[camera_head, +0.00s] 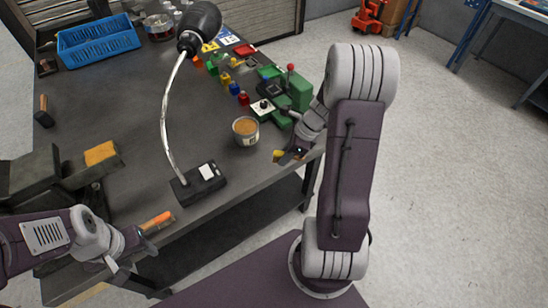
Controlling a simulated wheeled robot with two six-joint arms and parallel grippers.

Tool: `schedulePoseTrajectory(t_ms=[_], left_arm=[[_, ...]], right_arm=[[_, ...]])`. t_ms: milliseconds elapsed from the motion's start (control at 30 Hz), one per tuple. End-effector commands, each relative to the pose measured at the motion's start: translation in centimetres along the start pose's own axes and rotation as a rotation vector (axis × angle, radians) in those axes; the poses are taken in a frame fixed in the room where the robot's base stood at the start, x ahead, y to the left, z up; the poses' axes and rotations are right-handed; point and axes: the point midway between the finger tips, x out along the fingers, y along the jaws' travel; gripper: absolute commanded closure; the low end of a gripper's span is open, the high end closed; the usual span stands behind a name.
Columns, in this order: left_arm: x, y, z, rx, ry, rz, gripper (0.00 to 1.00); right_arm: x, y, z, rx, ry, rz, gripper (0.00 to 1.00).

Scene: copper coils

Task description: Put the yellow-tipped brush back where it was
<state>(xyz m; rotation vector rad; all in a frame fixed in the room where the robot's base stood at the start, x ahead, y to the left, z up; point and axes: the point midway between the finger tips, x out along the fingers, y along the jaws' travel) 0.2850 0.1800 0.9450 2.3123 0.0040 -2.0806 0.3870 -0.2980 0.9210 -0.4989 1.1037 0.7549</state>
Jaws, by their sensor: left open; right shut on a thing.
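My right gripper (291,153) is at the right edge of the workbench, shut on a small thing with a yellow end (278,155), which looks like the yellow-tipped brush. Most of it is hidden by the gripper, and I cannot tell whether it touches the bench. My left gripper (143,245) is open at the bench's front edge, at the lower left. An orange-handled tool (157,220) shows beside its upper finger, and the gripper is not closed on it.
A tin with tan contents (245,131) stands left of my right gripper. A green machine (297,92) with a red-knobbed lever is behind it. A desk lamp (198,182) stands mid-bench. Small coloured pieces (235,89), a blue crate (97,43) and a yellow-topped block (101,153) lie around.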

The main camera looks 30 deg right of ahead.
Motion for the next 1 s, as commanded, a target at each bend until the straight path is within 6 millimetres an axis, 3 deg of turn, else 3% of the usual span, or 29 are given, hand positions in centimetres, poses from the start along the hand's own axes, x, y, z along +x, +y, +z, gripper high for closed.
schedulePoseTrajectory(t_ms=[100, 300, 533, 733, 1000], left_arm=[[-0.1, 0.0, 0.0, 0.0, 0.0, 0.0, 0.5], [-0.3, 0.0, 0.0, 0.0, 0.0, 0.0, 0.5], [-0.1, 0.0, 0.0, 0.0, 0.0, 0.0, 0.5], [0.4, 0.0, 0.1, 0.0, 0.0, 0.0, 0.5], [0.4, 0.0, 0.0, 0.0, 0.0, 0.0, 0.5]], right_arm=[[2.7, -2.6, 1.1, -0.003, 0.0, 0.004, 1.0], [5.2, -5.3, 2.2, -0.003, 0.0, 0.002, 1.0], [6.0, -5.6, 2.1, -0.002, 0.0, 0.002, 1.0], [9.1, -5.6, 0.8, -0.001, 0.001, 0.003, 1.0], [9.3, -5.6, 0.7, -0.003, 0.0, 0.001, 1.0]])
